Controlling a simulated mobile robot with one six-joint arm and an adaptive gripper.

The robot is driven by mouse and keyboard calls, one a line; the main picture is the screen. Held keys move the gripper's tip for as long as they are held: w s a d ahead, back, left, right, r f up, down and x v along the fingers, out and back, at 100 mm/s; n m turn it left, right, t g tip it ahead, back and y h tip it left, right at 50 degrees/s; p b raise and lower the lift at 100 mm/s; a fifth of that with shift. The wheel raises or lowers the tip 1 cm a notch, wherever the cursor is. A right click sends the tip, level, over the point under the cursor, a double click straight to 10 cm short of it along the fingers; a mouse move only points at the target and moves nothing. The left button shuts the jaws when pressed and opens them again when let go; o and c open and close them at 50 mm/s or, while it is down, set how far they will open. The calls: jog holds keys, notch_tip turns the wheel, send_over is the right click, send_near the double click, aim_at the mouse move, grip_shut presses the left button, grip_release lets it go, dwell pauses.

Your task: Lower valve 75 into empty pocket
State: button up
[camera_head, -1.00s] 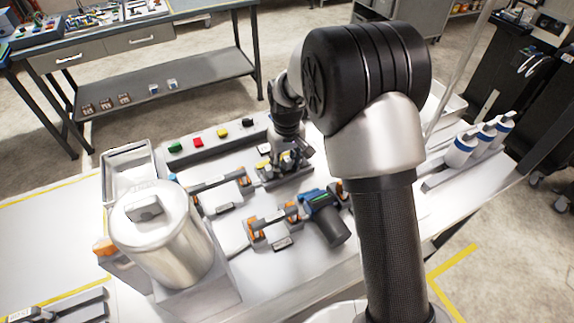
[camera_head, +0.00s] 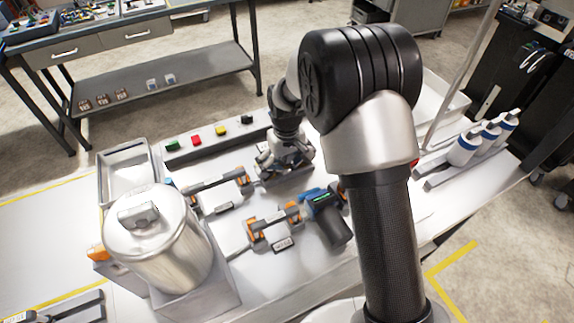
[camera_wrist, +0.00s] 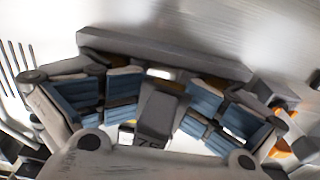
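Valve 75 (camera_wrist: 160,108) is a small dark grey block with the marking 75 on its lower face, in the middle of the wrist view. My gripper (camera_wrist: 165,95) has blue ribbed pads on both sides of it and appears shut on it. In the head view my gripper (camera_head: 284,153) points down, low over a grey holder (camera_head: 292,177) at the table's middle. The valve is hidden there by the fingers. A long grey bar (camera_wrist: 165,48) lies just beyond the valve in the wrist view. The pocket's inside, and whether the valve touches it, cannot be made out.
Two orange-ended fixtures (camera_head: 271,225) stand left and in front, with a blue-black device (camera_head: 327,217) close by. A metal canister (camera_head: 160,245) is at left. A strip with coloured blocks (camera_head: 212,138) runs behind. Blue-banded bottles (camera_head: 464,149) stand right.

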jog(key=shift+s+d+f+g, duration=0.1)
jog(key=shift+s+f+g, duration=0.2)
jog(key=shift+s+f, duration=0.6)
jog(key=r, duration=0.3)
jog(key=w+r, duration=0.1)
jog(key=r, duration=0.5)
jog(key=shift+w+r, duration=0.2)
jog(key=shift+r, duration=0.15)
jog(key=shift+c, duration=0.5)
jog(key=shift+r, duration=0.1)
jog(key=s+d+r+m+t, duration=0.2)
jog(key=s+d+r, duration=0.2)
jog(key=s+r, duration=0.5)
jog(key=s+d+r+m+t, duration=0.1)
jog(key=s+d+r, duration=0.4)
jog(key=s+r, duration=0.45)
jog(key=s+d+f+m+t, duration=0.1)
jog(key=s+f, duration=0.2)
jog(key=s, duration=0.7)
jog(key=shift+s+d+m+t, duration=0.3)
jog(key=shift+s+d, duration=0.05)
jog(key=shift+s, duration=0.05)
